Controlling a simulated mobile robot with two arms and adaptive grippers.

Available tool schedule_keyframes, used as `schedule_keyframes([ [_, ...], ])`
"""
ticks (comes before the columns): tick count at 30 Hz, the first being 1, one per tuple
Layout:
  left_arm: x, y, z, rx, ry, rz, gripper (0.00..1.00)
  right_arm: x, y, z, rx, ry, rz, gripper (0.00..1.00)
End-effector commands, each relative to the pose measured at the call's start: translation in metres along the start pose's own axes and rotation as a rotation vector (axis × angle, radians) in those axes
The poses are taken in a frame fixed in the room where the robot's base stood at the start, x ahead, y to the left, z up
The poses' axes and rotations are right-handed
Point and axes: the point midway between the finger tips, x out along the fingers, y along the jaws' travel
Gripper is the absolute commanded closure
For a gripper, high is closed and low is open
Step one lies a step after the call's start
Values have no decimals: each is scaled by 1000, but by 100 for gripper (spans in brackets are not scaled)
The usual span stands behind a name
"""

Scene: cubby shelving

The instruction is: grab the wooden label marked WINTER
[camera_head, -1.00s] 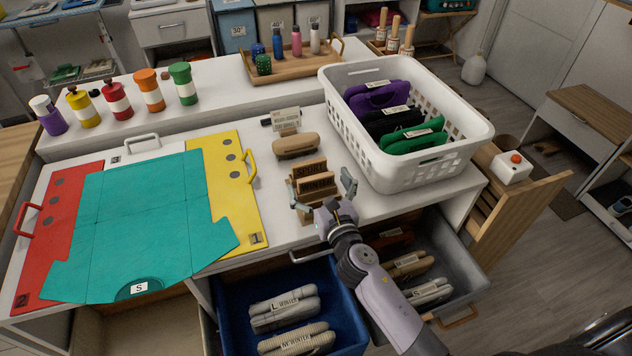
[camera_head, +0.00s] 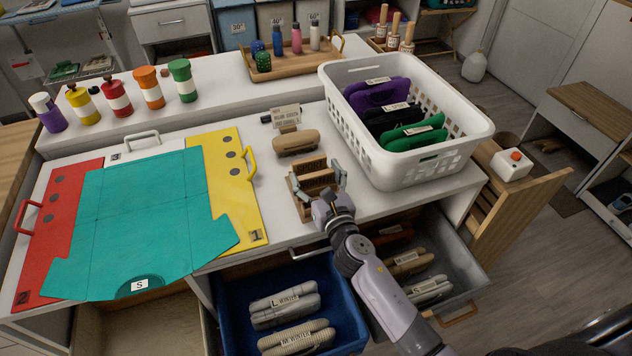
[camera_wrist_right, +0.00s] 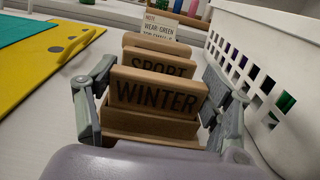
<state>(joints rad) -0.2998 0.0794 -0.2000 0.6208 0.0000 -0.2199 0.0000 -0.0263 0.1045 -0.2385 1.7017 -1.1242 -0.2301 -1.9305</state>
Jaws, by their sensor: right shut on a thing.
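The wooden WINTER label (camera_wrist_right: 155,95) stands upright in the wrist view, its dark lettering facing me. My right gripper (camera_head: 318,184) is shut on it, with one finger at each short end. In the head view the label (camera_head: 318,181) is partly hidden by the gripper. The wooden SPORT label (camera_wrist_right: 160,62) stands just behind it. The wooden holder (camera_wrist_right: 150,126) is under and around the labels; the WINTER label's lower edge is at the holder, and I cannot tell whether it is lifted. My left gripper is not in view.
A white basket (camera_head: 400,165) with purple, black and green cases stands close on the right. A brown case (camera_head: 295,141) and a small sign (camera_head: 286,115) are behind the holder. A teal folded sheet (camera_head: 150,215) and yellow board (camera_head: 230,190) lie left. Open drawers (camera_head: 290,275) are below.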

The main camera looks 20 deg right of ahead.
Motion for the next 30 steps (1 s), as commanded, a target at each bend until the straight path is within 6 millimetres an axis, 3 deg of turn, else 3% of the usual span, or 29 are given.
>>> schedule_keyframes([
  [4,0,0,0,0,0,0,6,0,0,0,0,0,0,52],
  [12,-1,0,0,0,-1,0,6,0,0,2,0,-1,0,52],
  [17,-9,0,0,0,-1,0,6,0,-1,14,-2,-4,0,52],
  [23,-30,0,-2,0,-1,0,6,0,0,50,-5,-6,2,52],
  [30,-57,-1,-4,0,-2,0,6,0,0,120,-6,-8,3,52],
])
